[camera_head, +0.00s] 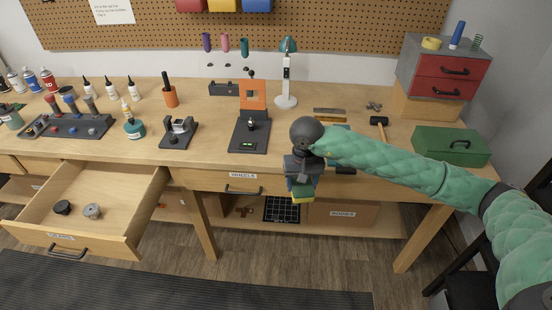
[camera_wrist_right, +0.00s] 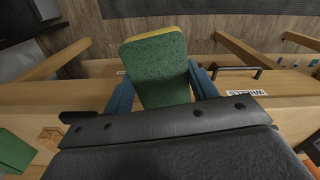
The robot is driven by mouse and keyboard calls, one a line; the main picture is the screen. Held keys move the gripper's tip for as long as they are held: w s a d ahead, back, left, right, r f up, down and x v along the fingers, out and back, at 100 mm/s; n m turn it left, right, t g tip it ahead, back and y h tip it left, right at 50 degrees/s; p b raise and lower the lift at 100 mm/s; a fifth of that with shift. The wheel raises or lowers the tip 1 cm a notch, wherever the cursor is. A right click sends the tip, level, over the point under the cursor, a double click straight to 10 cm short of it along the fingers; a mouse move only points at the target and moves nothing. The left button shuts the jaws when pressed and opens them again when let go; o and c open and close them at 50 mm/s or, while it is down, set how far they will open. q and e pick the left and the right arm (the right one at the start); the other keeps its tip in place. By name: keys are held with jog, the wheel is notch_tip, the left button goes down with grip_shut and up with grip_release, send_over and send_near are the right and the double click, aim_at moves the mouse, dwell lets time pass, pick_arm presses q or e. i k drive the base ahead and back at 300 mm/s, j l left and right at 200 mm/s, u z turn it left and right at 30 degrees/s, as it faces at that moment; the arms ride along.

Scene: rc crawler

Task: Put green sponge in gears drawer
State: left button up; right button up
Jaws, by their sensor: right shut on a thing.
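The green sponge (camera_wrist_right: 157,68) has a yellow layer along one edge. My right gripper (camera_wrist_right: 160,88) is shut on it, with one blue finger on each side in the right wrist view. In the head view the sponge (camera_head: 303,194) hangs below my right gripper (camera_head: 301,182), in front of the bench's front edge near the middle drawer. A wooden drawer (camera_head: 148,222) stands pulled out at the lower left; its front label is too small to read surely. It holds a dark round part (camera_head: 62,207) and a grey one (camera_head: 92,211). My left gripper is not in view.
The shut middle drawer (camera_head: 215,181) is labelled WHEELS. A dark stand with an orange panel (camera_head: 253,95), a lamp (camera_head: 286,100) and a small black fixture (camera_head: 179,134) stand on the bench. A green box (camera_head: 450,146) is at right. Most of the open drawer's floor is clear.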

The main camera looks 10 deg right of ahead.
aim_at(101, 198)
jog(key=u, duration=1.15)
jog(key=i+l+u, duration=0.2)
jog(key=u, duration=0.15)
jog(key=i+l+u, duration=0.15)
jog(key=u, duration=0.25)
jog(key=i+l+u, duration=0.1)
jog(key=l+u, duration=0.25)
